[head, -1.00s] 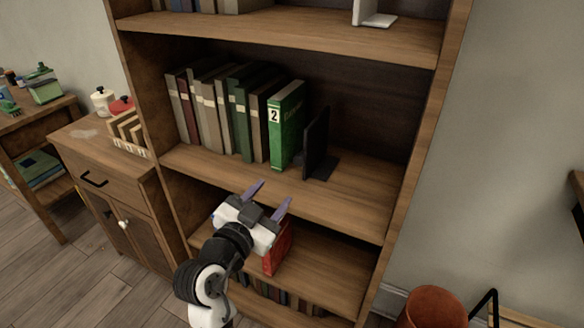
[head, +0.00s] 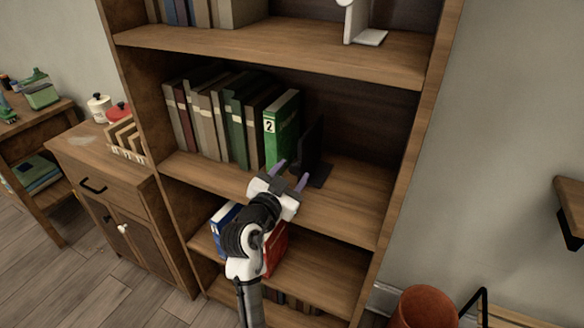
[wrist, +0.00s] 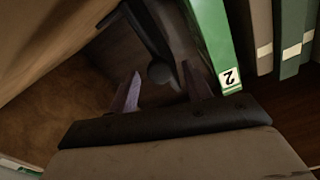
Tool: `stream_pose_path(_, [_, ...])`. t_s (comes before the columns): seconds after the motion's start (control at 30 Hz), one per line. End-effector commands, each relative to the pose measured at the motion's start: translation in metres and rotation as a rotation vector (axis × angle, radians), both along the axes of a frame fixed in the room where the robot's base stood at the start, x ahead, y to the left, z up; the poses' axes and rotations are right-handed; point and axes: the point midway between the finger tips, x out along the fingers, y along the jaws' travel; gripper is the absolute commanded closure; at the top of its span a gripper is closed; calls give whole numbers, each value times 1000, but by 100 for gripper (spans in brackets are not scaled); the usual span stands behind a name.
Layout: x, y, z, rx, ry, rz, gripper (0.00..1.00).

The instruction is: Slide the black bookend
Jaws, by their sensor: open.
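The black bookend (head: 313,148) stands upright on the middle shelf, just right of the green binder marked 2 (head: 281,130). Its flat foot extends to the right along the shelf. My gripper (head: 291,173) is open and empty at the shelf's front, its purple fingertips in front of the bookend and binder. In the wrist view the dark upright bookend (wrist: 148,32) lies ahead of my fingertips (wrist: 160,84), and the green binder (wrist: 208,40) is close on the right. Whether a finger touches the bookend I cannot tell.
A row of books (head: 220,118) stands left of the binder. The shelf (head: 355,195) is bare to the right of the bookend, up to the side panel. A white bookend (head: 362,25) stands on the shelf above. Blue and red books are on the shelf below.

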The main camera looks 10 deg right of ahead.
Motion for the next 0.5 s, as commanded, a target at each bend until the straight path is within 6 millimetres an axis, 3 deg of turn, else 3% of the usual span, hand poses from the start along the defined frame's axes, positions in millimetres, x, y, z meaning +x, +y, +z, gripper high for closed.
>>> stream_pose_path(0.4, [8, -6, 0, -1, -1, 0, 51])
stream_pose_path(0.5, [8, -6, 0, 0, 0, 0, 62])
